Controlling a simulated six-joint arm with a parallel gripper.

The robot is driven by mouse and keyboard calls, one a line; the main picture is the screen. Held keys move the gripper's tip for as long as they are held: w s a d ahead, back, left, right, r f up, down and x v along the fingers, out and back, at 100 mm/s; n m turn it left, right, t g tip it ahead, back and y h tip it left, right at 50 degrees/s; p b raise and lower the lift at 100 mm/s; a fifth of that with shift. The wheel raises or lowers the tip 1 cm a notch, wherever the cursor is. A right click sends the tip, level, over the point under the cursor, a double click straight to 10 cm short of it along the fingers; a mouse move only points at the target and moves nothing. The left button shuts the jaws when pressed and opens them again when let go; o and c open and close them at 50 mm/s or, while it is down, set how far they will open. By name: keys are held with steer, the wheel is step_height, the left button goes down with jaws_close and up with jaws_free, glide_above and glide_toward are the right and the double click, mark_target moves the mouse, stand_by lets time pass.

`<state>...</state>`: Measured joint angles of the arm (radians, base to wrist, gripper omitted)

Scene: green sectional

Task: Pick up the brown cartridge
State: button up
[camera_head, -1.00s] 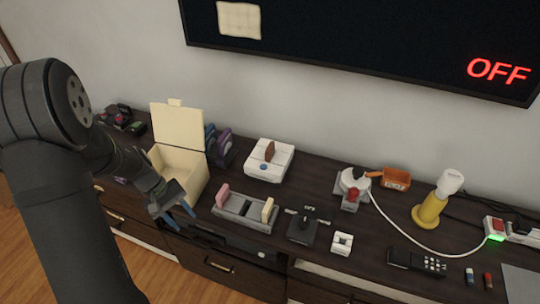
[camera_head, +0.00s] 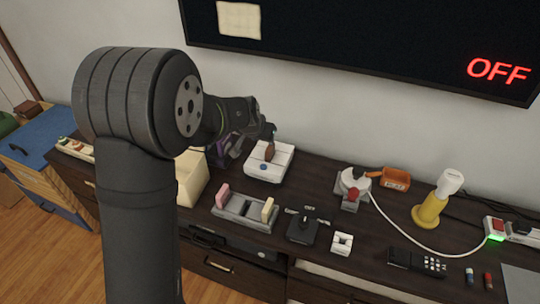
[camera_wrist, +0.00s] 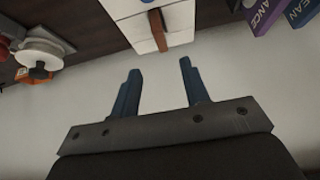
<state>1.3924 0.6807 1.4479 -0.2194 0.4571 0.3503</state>
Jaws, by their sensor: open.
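The brown cartridge (camera_head: 270,151) stands upright in the top of a white console (camera_head: 262,172) with a blue button. In the wrist view the cartridge (camera_wrist: 158,30) shows at the top centre, against the white console (camera_wrist: 130,9). My gripper (camera_wrist: 160,85) is open and empty, its two blue fingers apart. The cartridge lies ahead of the gap between the fingers, not between them. In the head view my gripper (camera_head: 268,131) is just above and behind the cartridge; its fingers are mostly hidden there.
Purple and blue boxes (camera_head: 226,146) stand left of the console. A cream box (camera_head: 190,178) is partly hidden by my arm. A grey holder with pink and cream cartridges (camera_head: 245,212) and a black joystick (camera_head: 303,226) lie in front. The wall is close behind.

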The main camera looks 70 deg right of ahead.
mark_target(269, 147)
steer(key=x, duration=0.7)
steer(key=shift+d+f, duration=0.15)
steer(key=shift+f, duration=0.2)
steer(key=shift+x, duration=2.75)
steer(key=shift+d, duration=0.1)
steer(key=shift+r, duration=0.1)
jaws_close()
